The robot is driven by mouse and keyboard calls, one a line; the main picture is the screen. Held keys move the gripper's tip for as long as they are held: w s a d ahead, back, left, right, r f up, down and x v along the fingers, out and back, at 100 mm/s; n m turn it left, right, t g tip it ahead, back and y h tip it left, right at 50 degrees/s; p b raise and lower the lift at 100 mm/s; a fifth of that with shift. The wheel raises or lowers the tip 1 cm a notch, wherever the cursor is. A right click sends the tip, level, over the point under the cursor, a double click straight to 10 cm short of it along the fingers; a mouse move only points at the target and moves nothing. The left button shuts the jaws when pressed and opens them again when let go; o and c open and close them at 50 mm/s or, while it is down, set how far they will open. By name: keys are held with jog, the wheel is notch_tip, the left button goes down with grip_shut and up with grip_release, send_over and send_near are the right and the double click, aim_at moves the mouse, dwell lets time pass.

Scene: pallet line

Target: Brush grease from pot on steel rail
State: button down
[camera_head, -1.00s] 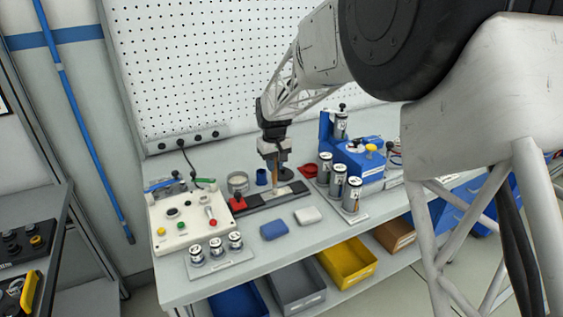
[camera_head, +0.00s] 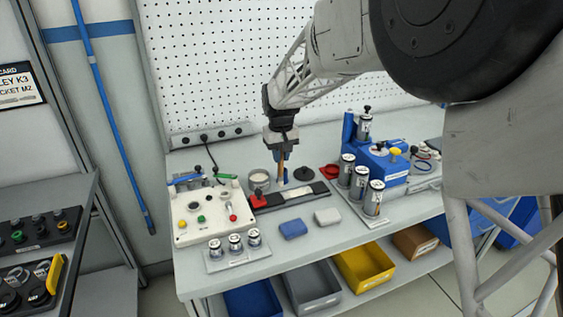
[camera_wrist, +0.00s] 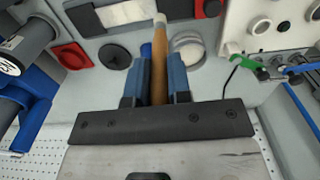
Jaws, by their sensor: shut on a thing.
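My gripper (camera_head: 281,152) is shut on a brush, holding it above the bench with its tip pointing down. The brush (camera_head: 281,170) has a wooden handle, and in the wrist view the brush (camera_wrist: 160,72) sits between the blue-grey fingers, with a pale tip. The round pot (camera_head: 259,181) stands just left of the brush, open at the top with pale contents; it also shows in the wrist view (camera_wrist: 189,44). The steel rail (camera_head: 289,196) lies in a dark holder in front of the pot. The brush appears apart from both; whether its tip carries grease cannot be told.
A blue cup (camera_head: 287,176) is partly hidden behind the brush. A dark disc (camera_head: 304,174) and red dish (camera_head: 329,171) lie to the right. A white control box (camera_head: 207,213) stands left. Upright cylinders (camera_head: 358,184) stand right. Blue (camera_head: 293,229) and white (camera_head: 327,217) pads lie in front.

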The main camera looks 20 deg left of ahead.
jog(key=shift+r, duration=1.9)
jog(key=shift+f, duration=0.1)
